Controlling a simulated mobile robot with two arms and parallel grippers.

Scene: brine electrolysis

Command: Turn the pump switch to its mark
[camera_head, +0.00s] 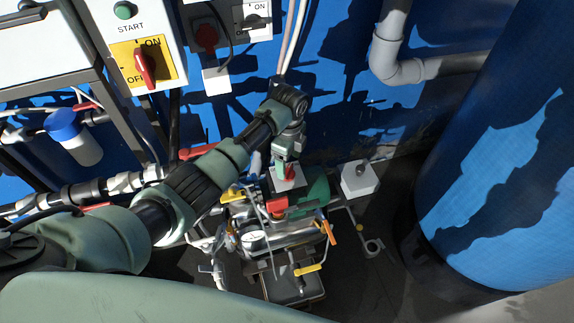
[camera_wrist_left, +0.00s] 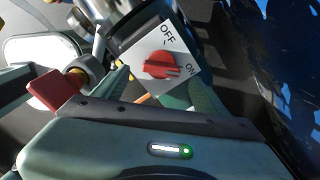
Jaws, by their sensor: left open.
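The pump switch is a red knob (camera_wrist_left: 160,65) on a white plate (camera_wrist_left: 140,80) marked OFF and ON in the left wrist view. In the head view the red knob (camera_head: 291,172) shows small above the pump assembly, partly hidden by my gripper. I cannot tell exactly which way the knob points. My left gripper (camera_head: 284,164) reaches down over the switch. In the left wrist view its open fingers (camera_wrist_left: 160,88) lie on either side of the knob's plate. I cannot tell whether they touch the knob. My right gripper is in neither view.
A wall box carries a red ON/OFF switch on yellow (camera_head: 145,66) and a green START button (camera_head: 124,10). A pump assembly (camera_head: 280,235) with pipes and yellow levers sits under my left arm. A red lever (camera_wrist_left: 54,91) is close left of the gripper. A blue tank (camera_head: 505,150) stands right.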

